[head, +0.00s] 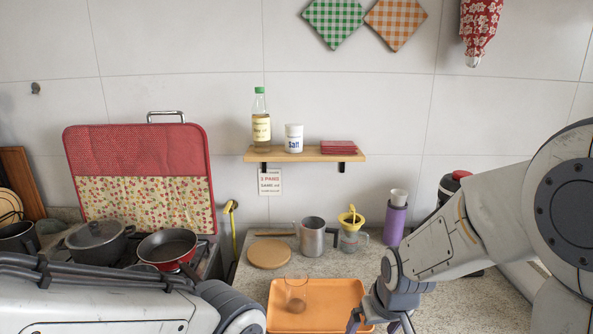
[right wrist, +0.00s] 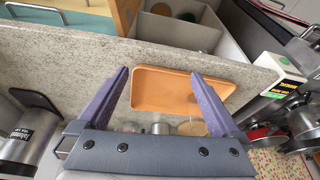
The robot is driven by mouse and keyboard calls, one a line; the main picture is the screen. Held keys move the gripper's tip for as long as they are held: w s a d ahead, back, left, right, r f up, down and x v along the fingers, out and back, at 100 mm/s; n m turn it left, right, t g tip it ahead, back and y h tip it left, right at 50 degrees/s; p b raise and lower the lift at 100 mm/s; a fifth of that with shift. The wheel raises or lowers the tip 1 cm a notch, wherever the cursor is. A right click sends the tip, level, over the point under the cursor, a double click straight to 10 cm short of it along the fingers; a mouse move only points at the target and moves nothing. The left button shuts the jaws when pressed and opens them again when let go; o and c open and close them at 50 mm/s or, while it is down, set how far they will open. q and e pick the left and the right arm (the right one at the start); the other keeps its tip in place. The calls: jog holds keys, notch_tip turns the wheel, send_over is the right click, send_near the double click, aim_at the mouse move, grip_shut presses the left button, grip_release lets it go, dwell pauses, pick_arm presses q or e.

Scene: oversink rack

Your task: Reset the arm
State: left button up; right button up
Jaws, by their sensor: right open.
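My right arm comes in from the right in the head view, with its gripper (head: 381,322) at the bottom edge beside the orange tray's right end. In the right wrist view the gripper (right wrist: 160,73) shows two purple fingers spread wide with nothing held between them. The orange tray (head: 343,294) lies on the counter and also shows beyond the fingers in the wrist view (right wrist: 165,92). A clear glass (head: 297,291) stands on the tray. My left arm crosses the lower left; its gripper is out of view.
Behind the tray are a round wooden board (head: 269,254), a metal mug (head: 312,237), a glass jug with a yellow juicer (head: 351,222) and a purple bottle (head: 395,222). A shelf (head: 325,156) is on the wall. Pans (head: 167,246) sit on the stove at left.

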jog(key=s+d+f+m+g, duration=0.1)
jog(key=s+d, duration=0.2)
jog(key=s, duration=0.4)
jog(key=s+a+r+n+g, duration=0.1)
jog(key=s+a+r+n, duration=0.2)
jog(key=s+a, duration=0.3)
jog(key=s+a+r+n+g, duration=0.1)
jog(key=s+a+r+n, duration=0.1)
jog(key=s+a+n, duration=0.2)
jog(key=s+a, duration=0.3)
jog(key=shift+s+a+r+g, duration=0.2)
jog(key=shift+s+r+g, duration=0.1)
jog(key=shift+r, duration=0.1)
